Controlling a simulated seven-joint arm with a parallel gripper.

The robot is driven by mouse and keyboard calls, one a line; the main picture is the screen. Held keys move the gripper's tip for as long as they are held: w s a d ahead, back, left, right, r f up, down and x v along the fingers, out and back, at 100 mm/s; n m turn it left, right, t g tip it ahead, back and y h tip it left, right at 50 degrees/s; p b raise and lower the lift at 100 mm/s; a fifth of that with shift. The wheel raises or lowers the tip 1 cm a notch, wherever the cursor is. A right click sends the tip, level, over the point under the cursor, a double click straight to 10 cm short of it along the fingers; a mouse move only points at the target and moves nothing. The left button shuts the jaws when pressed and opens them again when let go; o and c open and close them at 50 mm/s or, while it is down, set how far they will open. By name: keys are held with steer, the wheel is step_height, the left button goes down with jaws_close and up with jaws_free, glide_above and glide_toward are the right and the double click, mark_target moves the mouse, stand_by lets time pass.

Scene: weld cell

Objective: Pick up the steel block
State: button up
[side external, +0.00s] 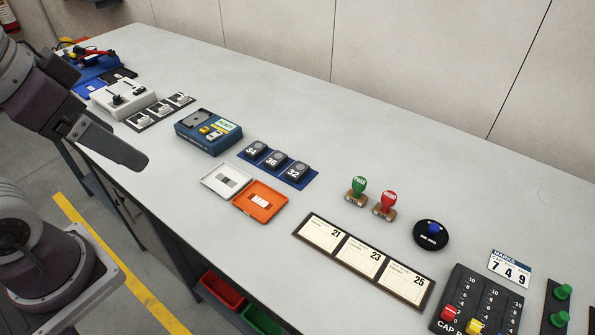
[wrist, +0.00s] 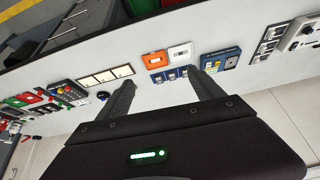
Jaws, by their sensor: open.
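I cannot single out a steel block with certainty. A small grey piece (side external: 228,182) lies in an open white tray (side external: 212,179) on the bench, and it may be the block. The white tray also shows in the wrist view (wrist: 180,52), where the piece is too small to make out. My gripper (side external: 122,150) is at the left of the side view, above the near bench edge and apart from the trays. In the wrist view my gripper (wrist: 166,90) has its two fingers spread with nothing between them.
Behind are a blue mat (side external: 310,182) with numbered dark blocks and a blue box (side external: 208,140). Stamps (side external: 385,206), a card rack (side external: 364,262) and a slider panel (side external: 478,300) stand right. The bench's back is clear.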

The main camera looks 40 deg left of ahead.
steer(key=w+r+m+g, duration=0.15)
steer(key=w+m, duration=0.25)
steer(key=w, duration=0.4)
steer(key=m+g, duration=0.4)
steer(key=m, duration=0.9)
glide_above(298, 169)
step_height(298, 169, down, 19)
step_height(298, 169, down, 9)
steer(key=shift+f, duration=0.15)
jaws_close()
